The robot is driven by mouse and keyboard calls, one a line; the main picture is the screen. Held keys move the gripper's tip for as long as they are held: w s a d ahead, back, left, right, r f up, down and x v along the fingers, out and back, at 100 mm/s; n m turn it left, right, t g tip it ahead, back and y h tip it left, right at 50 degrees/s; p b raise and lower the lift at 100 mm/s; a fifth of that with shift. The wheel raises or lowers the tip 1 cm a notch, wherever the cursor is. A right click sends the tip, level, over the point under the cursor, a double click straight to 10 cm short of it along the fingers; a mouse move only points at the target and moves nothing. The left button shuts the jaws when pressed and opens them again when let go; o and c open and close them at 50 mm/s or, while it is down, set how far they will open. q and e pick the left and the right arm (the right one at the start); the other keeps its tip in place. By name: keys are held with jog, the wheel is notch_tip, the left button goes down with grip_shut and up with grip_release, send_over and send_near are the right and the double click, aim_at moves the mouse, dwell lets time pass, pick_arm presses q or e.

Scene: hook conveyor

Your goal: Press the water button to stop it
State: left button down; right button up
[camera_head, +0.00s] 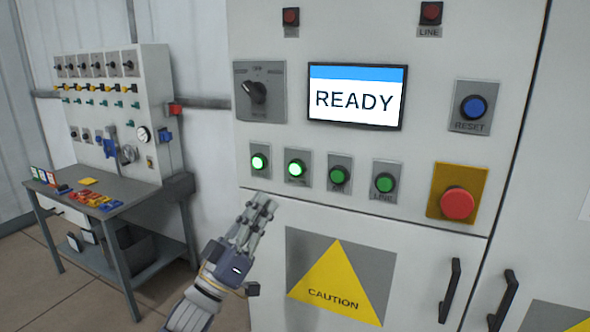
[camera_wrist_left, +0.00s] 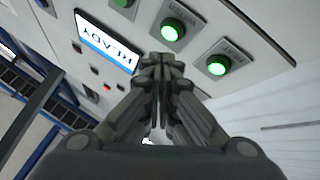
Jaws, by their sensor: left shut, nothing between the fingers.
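A row of green buttons sits under the screen on the white cabinet. The leftmost button (camera_head: 259,162) and the second button (camera_head: 296,168) glow bright green; the third (camera_head: 340,176) and fourth (camera_head: 385,183) are darker. I cannot read which label says water. My left gripper (camera_head: 265,200) is shut and empty, its fingertips just below the two lit buttons, seemingly apart from them. My right gripper is not in view.
A screen (camera_head: 356,101) reads READY. A dial (camera_head: 256,91), a blue reset button (camera_head: 473,107) and a red emergency button (camera_head: 457,203) are nearby. A caution sign (camera_head: 372,262) is below. A grey workbench (camera_head: 146,199) stands at left.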

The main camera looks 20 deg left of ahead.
aim_at(296, 169)
pick_arm(q)
jog(key=s+r, duration=0.1)
jog(key=s+r+m+h, duration=0.1)
jog(key=r, duration=0.1)
jog(key=d+r+h, duration=0.1)
jog(key=shift+s+d+r, duration=0.1)
jog(key=shift+s+r, duration=0.3)
jog(key=shift+w+d+b, duration=0.15)
jog(key=shift+w+b, duration=0.45)
jog(key=shift+w, duration=3.85)
jog(key=shift+w, duration=0.15)
jog(key=shift+w, duration=0.3)
